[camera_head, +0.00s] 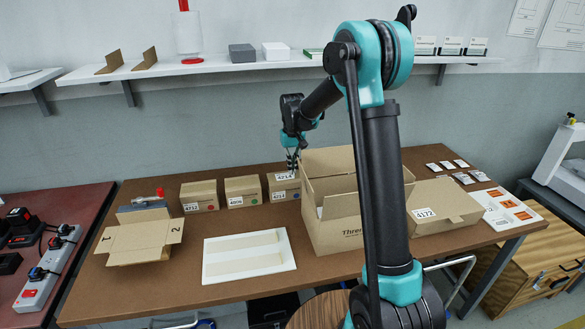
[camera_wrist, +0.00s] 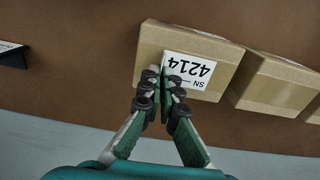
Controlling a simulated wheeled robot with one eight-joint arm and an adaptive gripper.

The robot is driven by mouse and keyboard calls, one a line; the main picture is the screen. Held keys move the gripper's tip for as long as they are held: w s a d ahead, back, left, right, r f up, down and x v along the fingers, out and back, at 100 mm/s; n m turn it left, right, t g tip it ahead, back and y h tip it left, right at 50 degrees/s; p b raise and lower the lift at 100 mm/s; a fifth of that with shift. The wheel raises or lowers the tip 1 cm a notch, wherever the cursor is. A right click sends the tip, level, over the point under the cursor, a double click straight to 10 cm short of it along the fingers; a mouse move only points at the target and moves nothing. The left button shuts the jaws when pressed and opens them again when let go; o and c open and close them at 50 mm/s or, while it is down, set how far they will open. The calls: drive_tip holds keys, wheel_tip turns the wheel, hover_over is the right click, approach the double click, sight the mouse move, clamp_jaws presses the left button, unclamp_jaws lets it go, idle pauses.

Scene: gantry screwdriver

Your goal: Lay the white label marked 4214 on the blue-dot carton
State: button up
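The blue-dot carton (camera_head: 287,194) is a small brown box at the right end of a row of three. It has a small number label low on its front. The white label marked 4214 (camera_head: 285,176) shows at the carton's top, under my fingertips. In the wrist view the label (camera_wrist: 190,70) appears upside down over the carton (camera_wrist: 152,45). My gripper (camera_head: 292,165) points down there, its fingertips (camera_wrist: 164,78) close together at the label's edge and seemingly pinching it. Whether the label touches the carton all over is unclear.
Green-dot (camera_head: 243,187) and red-dot (camera_head: 200,193) cartons stand to the left. A large open box (camera_head: 335,234) stands close on the right. A white board (camera_head: 215,272) lies in front. Several small labelled items (camera_head: 462,178) lie at the right. A shelf (camera_head: 215,68) runs above.

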drive_tip(key=o, duration=0.6)
